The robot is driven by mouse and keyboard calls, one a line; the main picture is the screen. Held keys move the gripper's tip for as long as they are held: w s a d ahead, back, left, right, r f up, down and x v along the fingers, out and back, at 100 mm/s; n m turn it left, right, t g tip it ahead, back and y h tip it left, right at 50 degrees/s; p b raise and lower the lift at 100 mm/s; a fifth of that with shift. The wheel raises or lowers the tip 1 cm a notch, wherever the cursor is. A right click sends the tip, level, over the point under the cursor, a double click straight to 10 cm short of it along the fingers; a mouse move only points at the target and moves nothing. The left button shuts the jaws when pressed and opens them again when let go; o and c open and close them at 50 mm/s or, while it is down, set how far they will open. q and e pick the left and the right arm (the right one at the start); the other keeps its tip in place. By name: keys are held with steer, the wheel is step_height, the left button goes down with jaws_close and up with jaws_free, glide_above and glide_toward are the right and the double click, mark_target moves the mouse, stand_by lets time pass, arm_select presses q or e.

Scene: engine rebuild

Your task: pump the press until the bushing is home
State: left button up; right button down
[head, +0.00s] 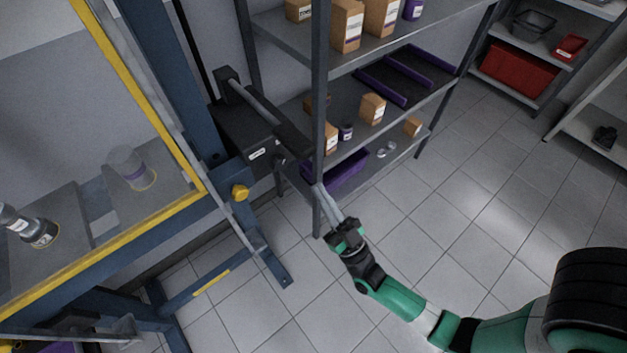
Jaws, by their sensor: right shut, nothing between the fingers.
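The press (165,70) is a blue steel frame on the left with a yellow-edged clear guard (128,78). Its pump (243,132) is a dark box on the right side, with a lever (252,102) slanting down to the right and ending in a black grip (293,140). My right gripper (322,193) is shut and empty, its fingertips just below the grip's lower end; contact is unclear. Behind the guard stand a grey cylinder (128,165) and a dark labelled cylinder (40,234); I cannot tell which is the bushing. My left gripper is out of view.
A grey shelf rack (318,90) with boxes and purple trays stands close behind the lever and gripper. A yellow knob (240,192) sticks out from the press. A red bin (517,70) is on a far shelf. The tiled floor on the right is clear.

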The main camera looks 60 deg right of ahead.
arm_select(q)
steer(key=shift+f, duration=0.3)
arm_select(e)
steer(key=v, duration=0.6)
steer(key=shift+s, duration=0.4)
steer(key=shift+a+r, duration=0.1)
steer(key=shift+a, duration=0.05)
